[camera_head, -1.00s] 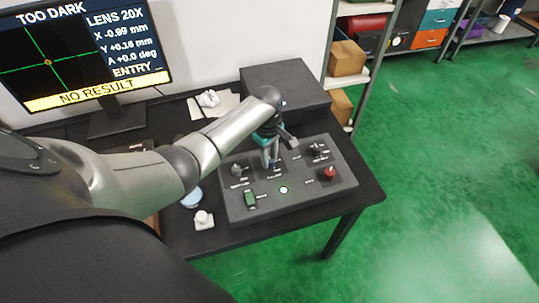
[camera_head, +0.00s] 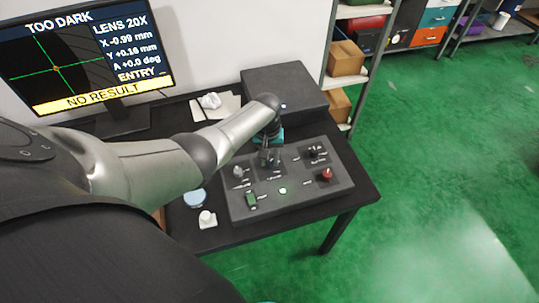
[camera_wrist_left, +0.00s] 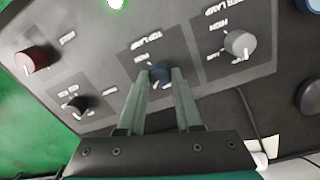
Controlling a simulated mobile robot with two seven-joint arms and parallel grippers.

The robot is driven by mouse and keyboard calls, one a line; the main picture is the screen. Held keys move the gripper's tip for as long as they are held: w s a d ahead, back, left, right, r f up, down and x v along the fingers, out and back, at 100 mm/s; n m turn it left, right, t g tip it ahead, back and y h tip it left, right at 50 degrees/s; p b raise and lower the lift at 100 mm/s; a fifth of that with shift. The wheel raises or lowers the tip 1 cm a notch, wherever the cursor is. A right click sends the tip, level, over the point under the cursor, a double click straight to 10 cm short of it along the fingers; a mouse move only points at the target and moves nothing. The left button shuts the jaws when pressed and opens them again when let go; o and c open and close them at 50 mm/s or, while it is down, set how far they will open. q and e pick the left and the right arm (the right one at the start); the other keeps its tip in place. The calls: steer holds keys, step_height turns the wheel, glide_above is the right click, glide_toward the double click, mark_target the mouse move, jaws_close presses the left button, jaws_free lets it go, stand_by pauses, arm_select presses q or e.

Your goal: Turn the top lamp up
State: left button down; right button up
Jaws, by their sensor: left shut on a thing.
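The top lamp knob (camera_wrist_left: 160,74) is a small dark blue knob in the left wrist view, on a panel patch labelled TOP LAMP. My left gripper (camera_wrist_left: 159,84) is shut on this knob, one finger on each side. In the head view my left gripper (camera_head: 270,160) reaches down to the upper middle of the grey control panel (camera_head: 315,193) and hides the knob. The monitor (camera_head: 50,60) reads TOO DARK and NO RESULT, with a green cross over a dark picture. My right gripper is not in view.
A dark box (camera_head: 285,90) stands behind the panel. A small white object (camera_head: 206,218) lies left of it.

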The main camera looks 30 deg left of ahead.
arm_select(q)
steer(key=m, duration=0.4)
steer(key=shift+m, duration=0.4)
steer(key=m, duration=0.5)
steer(key=shift+m, duration=0.4)
steer(key=c, duration=0.6)
jaws_free()
